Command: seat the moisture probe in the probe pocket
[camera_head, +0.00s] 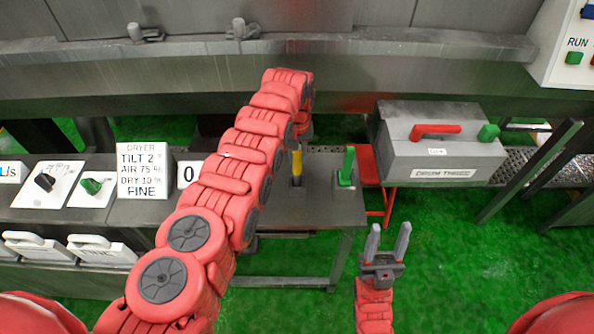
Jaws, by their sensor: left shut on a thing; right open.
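My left arm reaches forward from the lower left and bends down over the small grey table (328,205). Its fingers are hidden behind its own links, so what they hold does not show. Just below the bend, a slim yellow upright piece (297,162) with a dark lower end shows over the table. I cannot tell whether it is the moisture probe or whether my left gripper touches it. A green upright piece (346,167) stands beside it on the table. My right gripper (388,242) is open and empty, fingers upward, in front of the table's right side. I cannot make out the probe pocket.
A grey box with a red handle (436,131) and a green block (488,133) stands right of the table. The bench at left carries a dryer sign (143,171) and knobs. A large grey metal drum body (180,80) spans the back. Green floor is clear at right.

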